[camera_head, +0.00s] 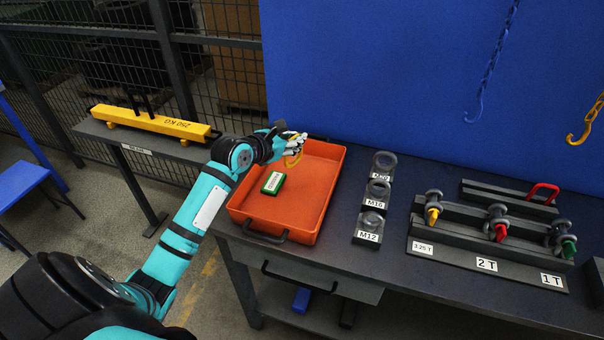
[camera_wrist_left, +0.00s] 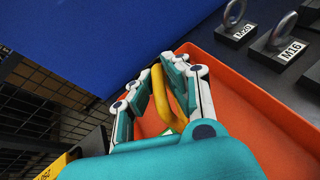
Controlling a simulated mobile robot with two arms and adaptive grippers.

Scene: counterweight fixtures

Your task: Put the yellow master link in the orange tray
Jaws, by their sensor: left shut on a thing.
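The yellow master link (camera_head: 293,159) is a ring held in the fingers of my left gripper (camera_head: 297,141). In the left wrist view the link (camera_wrist_left: 160,95) stands between the two fingers of the gripper (camera_wrist_left: 161,70), which are shut on it. The orange tray (camera_head: 318,206) lies on the dark bench, and my gripper is above its far part. The tray's orange floor also shows below the link in the left wrist view (camera_wrist_left: 262,130). I cannot tell whether the link touches the tray. My right gripper is in neither view.
A green labelled box (camera_head: 273,182) lies in the tray. Labelled eye bolts (camera_head: 377,190) stand right of the tray. A rack (camera_head: 480,238) holds several shackles farther right. A yellow 250 KG beam (camera_head: 150,122) rests at left. A blue panel (camera_head: 400,90) rises behind the bench.

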